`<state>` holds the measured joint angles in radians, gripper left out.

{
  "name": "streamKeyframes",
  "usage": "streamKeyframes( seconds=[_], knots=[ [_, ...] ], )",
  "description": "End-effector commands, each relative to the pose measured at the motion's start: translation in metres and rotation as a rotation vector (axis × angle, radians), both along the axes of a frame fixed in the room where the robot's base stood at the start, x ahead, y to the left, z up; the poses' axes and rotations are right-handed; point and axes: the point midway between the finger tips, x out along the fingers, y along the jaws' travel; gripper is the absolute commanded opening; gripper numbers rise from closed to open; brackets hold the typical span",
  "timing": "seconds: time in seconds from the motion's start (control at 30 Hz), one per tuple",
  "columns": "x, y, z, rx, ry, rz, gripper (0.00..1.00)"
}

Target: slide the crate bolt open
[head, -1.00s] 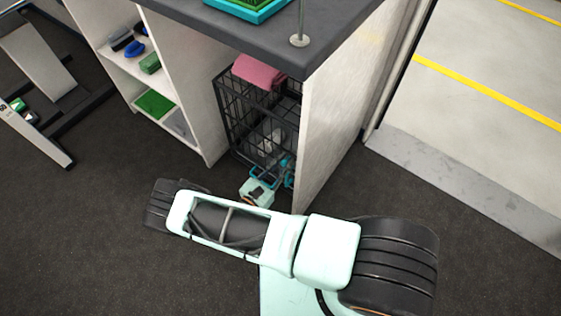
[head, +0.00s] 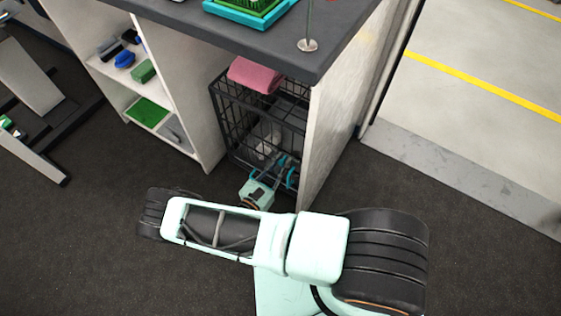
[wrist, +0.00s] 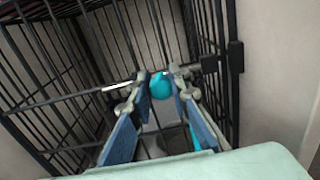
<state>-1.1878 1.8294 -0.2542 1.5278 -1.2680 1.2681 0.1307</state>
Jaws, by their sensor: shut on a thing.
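The black wire crate (head: 232,130) stands in the right bay under the counter, and its bars also fill the wrist view (wrist: 60,75). The bolt shows in the wrist view as a thin pale rod (wrist: 115,88) with a round teal knob (wrist: 160,86) across the crate's front. My gripper (wrist: 157,88) is shut on the knob, with a blue-padded finger on each side. In the head view my gripper (head: 284,172) is low at the crate's front, small and partly hidden. Part of the rod is hidden behind the fingers.
A pink folded cloth (head: 254,75) lies on the crate. The white side panel (head: 335,125) stands close on the right. Dark fittings (wrist: 236,58) sit at the crate's right edge. Open shelves (head: 165,110) are left. The dark floor in front is clear.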

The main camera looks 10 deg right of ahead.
Motion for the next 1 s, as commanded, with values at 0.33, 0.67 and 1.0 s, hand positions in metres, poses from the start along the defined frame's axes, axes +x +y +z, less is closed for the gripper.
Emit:
streamKeyframes(
  seconds=[0.33,0.67,1.0],
  knots=[
    [0.003,0.004,-0.001,0.006,-0.001,0.009,0.35],
    [-0.007,0.011,0.0,0.005,0.0,0.009,0.35],
    [-0.062,0.055,0.0,0.007,-0.001,0.011,0.35]
  ],
)
